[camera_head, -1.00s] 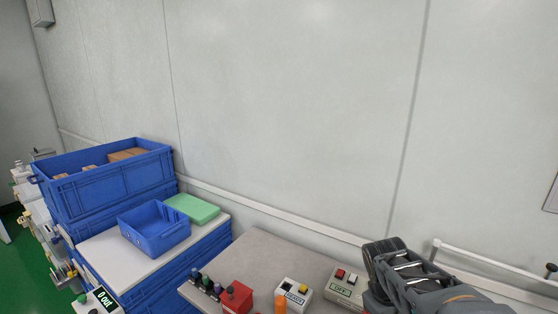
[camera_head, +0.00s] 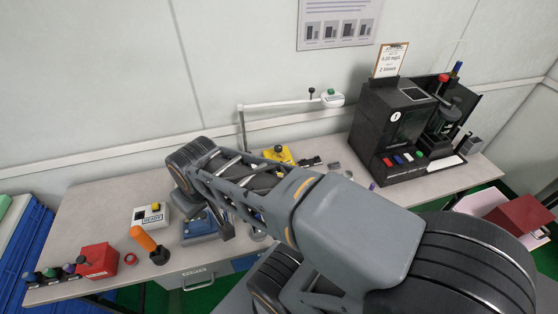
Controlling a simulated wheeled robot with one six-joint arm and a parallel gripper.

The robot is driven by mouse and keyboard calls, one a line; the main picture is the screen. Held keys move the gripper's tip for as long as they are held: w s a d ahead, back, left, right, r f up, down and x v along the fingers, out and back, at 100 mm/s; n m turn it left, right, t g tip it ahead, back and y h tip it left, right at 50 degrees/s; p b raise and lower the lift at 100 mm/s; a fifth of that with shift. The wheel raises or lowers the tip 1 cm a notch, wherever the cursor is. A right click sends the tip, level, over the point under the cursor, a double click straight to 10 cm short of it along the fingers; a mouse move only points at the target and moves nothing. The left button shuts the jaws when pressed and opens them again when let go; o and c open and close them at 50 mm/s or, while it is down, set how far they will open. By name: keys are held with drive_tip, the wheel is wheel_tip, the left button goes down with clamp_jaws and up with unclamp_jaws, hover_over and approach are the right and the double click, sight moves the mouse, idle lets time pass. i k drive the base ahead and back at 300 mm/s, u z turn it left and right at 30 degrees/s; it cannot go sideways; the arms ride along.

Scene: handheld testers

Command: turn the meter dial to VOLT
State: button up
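A yellow device (camera_head: 283,157) with a dark round knob on its top stands on the bench behind my arm; its front is partly hidden. A blue device (camera_head: 200,229) with dark parts lies on the near side of my arm, partly covered by it. I cannot tell which is the meter, and no VOLT mark or dial setting is readable. My arm crosses the middle of the view from the lower right to the upper left, above the bench.
On the bench (camera_head: 97,205) stand a white READY box (camera_head: 152,216), a red box (camera_head: 97,261), an orange-handled tool (camera_head: 145,240) and several dark knobs. A black machine (camera_head: 392,125) stands at the right, near a white stand (camera_head: 290,103). Bare bench shows at the left.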

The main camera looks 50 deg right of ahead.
sight(278, 148)
drive_tip(key=z, duration=0.05)
drive_tip(key=k, duration=0.8)
drive_tip(key=z, duration=0.7)
drive_tip(key=i, duration=0.5)
